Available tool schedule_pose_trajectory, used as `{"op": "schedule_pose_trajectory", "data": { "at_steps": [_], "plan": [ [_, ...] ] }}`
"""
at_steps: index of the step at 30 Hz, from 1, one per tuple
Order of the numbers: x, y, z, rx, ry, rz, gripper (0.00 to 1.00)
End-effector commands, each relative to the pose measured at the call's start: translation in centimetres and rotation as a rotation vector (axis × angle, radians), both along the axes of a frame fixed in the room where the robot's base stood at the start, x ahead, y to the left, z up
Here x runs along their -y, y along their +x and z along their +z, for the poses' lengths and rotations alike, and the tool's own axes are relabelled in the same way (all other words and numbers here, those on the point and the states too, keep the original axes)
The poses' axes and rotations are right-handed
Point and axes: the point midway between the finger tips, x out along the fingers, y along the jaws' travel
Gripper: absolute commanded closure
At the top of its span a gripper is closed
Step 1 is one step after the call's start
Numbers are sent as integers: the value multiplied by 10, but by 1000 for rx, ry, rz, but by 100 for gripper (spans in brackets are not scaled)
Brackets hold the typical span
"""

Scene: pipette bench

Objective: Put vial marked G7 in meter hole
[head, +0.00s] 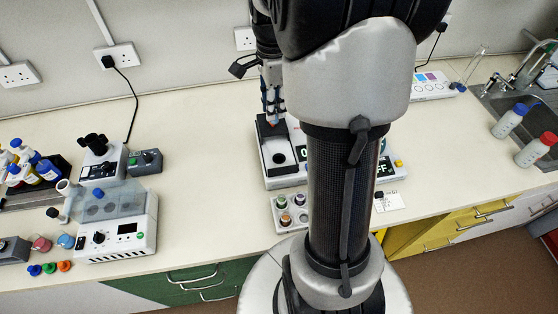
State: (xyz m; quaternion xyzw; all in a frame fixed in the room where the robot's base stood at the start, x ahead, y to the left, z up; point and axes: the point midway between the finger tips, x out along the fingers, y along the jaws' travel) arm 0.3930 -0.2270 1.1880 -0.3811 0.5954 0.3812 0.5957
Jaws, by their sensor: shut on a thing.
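My gripper (272,112) points down over the left part of the meter (282,182). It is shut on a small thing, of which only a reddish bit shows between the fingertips. This is likely a vial, but no mark on it can be read. The meter is a white device with a black panel and a dark round spot (279,158), which may be its hole. My arm hides the middle of the meter. A grey-white vial tray (279,227) in front of it holds several capped vials (285,219); their marks are too small to read.
My arm column blocks the centre of the view. A white device with a clear lid (125,240) stands at the left, near a small microscope-like device (100,160). Two bottles (510,121) stand by the sink at the right. The bench between the left devices and the meter is clear.

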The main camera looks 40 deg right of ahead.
Motion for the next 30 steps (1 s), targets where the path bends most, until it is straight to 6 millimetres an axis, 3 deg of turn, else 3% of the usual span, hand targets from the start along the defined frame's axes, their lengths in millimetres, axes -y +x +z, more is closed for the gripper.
{"op": "schedule_pose_trajectory", "data": {
  "at_steps": [2,5,21,30],
  "plan": [
    [8,-5,6,1,0,-77,97],
    [11,-8,0,-2,1,-118,98],
    [10,-8,-134,-4,2,-118,98],
    [11,-7,-158,-1,0,-118,98]
  ]
}}
